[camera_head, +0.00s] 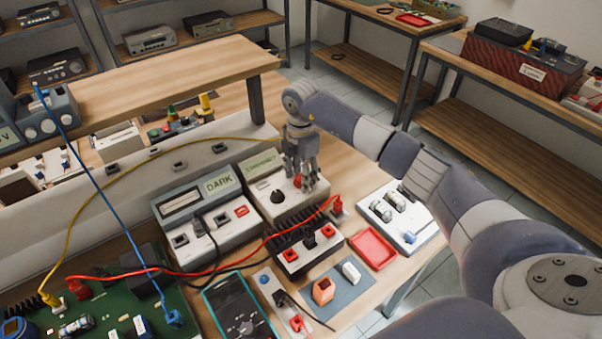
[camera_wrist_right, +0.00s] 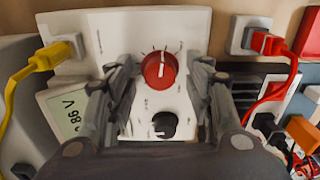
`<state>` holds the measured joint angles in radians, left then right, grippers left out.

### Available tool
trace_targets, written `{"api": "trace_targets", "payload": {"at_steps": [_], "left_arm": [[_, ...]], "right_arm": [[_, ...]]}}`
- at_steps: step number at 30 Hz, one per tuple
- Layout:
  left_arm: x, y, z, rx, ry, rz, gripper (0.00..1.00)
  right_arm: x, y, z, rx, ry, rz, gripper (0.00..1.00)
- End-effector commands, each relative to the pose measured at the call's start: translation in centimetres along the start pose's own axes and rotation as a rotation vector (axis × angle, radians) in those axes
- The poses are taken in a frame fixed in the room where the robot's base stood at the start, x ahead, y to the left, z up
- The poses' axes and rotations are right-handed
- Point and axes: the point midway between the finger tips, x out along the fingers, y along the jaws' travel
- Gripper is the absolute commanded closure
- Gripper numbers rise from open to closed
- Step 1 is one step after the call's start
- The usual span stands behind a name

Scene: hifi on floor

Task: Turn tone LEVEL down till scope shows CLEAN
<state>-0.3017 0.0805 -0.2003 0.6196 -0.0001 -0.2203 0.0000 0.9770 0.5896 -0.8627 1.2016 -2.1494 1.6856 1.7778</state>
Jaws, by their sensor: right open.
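A white box (camera_head: 268,206) with a small greenish display (camera_head: 262,165) stands on the bench; its lettering is too small to read surely. In the right wrist view its panel (camera_wrist_right: 120,40) carries a red knob (camera_wrist_right: 160,70) with a white pointer line and tick marks, and a black knob (camera_wrist_right: 164,125). The tone LEVEL label cannot be read. My right gripper (camera_head: 305,186) is open over the box. Its fingers, also in the right wrist view (camera_wrist_right: 166,80), stand either side of the red knob, apart from it. No screen reading CLEAN is visible. My left gripper is out of view.
A unit with a display reading DARK (camera_head: 219,184) stands left of the box. A black finned unit (camera_head: 308,248) with red sockets stands in front. Yellow (camera_head: 130,170) and red (camera_head: 215,270) cables cross the bench. A red tray (camera_head: 373,248) lies right.

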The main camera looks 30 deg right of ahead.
Motion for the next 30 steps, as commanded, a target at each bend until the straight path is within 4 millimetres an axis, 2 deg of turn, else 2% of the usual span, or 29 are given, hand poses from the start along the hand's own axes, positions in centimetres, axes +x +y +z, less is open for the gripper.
{"api": "trace_targets", "payload": {"at_steps": [2, 3, 8, 9, 20, 30], "left_arm": [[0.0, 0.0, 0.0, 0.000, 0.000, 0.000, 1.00], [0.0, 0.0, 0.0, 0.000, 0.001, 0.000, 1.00], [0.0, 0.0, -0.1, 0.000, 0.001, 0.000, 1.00], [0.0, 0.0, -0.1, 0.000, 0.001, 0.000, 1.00], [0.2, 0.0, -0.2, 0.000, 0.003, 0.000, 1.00], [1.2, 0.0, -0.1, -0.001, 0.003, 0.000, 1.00]], "right_arm": [[0.0, 0.0, 0.0, 0.000, 0.000, 0.000, 0.52], [0.0, 0.0, 0.0, 0.000, 0.000, 0.000, 0.57], [0.0, 0.0, 0.0, 0.000, 0.000, 0.000, 0.93], [0.0, 0.0, 0.0, 0.000, 0.000, 0.000, 0.97], [0.0, 0.0, 0.0, -0.036, 0.000, 0.000, 0.97], [0.1, 0.0, 0.0, -0.253, 0.000, 0.001, 0.97]]}}
